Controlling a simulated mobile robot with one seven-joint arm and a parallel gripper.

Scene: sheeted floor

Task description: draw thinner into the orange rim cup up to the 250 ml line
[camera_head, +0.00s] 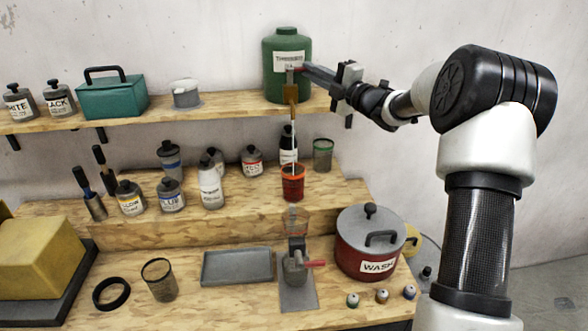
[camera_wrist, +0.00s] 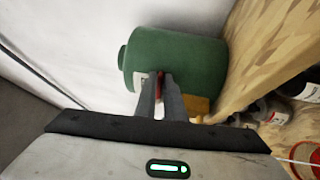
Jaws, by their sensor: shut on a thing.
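The green thinner container (camera_head: 287,62) stands on the upper shelf, with a white label and a brownish tap piece (camera_head: 290,94) hanging at its front. My gripper (camera_head: 303,68) is at its front, shut on the small red tap lever. In the wrist view the fingers (camera_wrist: 160,82) close on the red lever (camera_wrist: 160,90) against the green container (camera_wrist: 180,62). The orange rim cup (camera_head: 292,184) stands on the middle step below the tap and looks red-orange. A thin pale line, apparently a stream, runs down from the tap towards it. Its level and 250 ml line cannot be made out.
Several bottles and jars stand on the middle step, beside a green-rimmed cup (camera_head: 323,154). Below are a clear cup shape above a grey device (camera_head: 295,264) with a red handle, a red WASH pot (camera_head: 369,250) and a grey tray (camera_head: 237,267).

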